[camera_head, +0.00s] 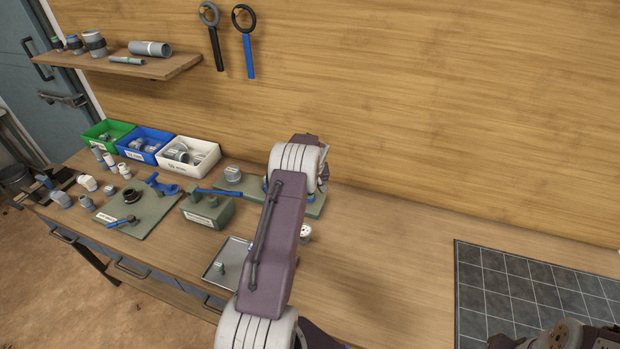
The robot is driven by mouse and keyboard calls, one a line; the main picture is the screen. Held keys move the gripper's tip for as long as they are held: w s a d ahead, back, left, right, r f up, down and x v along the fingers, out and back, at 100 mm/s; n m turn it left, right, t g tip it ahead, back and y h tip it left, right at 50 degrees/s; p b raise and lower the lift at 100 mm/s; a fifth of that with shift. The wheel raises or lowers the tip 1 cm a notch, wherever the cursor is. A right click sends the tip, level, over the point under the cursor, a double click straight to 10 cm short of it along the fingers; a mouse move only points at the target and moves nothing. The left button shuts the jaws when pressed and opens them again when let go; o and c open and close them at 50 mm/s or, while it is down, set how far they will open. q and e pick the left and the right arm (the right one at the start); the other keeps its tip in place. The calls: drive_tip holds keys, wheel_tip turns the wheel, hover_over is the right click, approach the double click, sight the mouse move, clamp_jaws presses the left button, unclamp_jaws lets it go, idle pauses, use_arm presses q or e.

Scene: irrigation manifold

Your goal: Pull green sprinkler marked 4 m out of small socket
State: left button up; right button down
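I cannot make out a green sprinkler marked 4 m or its small socket. The grey-green board (316,207) at the back middle is partly covered by my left arm, which crosses the middle of the view. A small white round piece (306,231) shows just right of that arm; I cannot tell what it is. My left gripper's fingers are hidden behind the arm. Only a dark part of my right arm shows in the bottom right corner, and its gripper is out of view.
Green (108,134), blue (145,144) and white (188,157) bins stand at the back left. A labelled green block (207,209), a fittings board (150,216) and a small tray (222,276) lie nearer. A dark tiled mat (510,290) is at right; the bench before it is clear.

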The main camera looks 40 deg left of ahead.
use_arm(q)
drive_tip(key=shift+w+a+f, duration=0.1)
drive_tip(key=shift+f, duration=0.3)
clamp_jaws()
drive_tip(key=c, duration=0.9)
unclamp_jaws()
clamp_jaws()
drive_tip(key=shift+r, duration=0.15)
drive_tip(key=shift+r+p, duration=0.55)
drive_tip(key=shift+r, duration=0.3)
drive_tip(key=shift+r, duration=0.15)
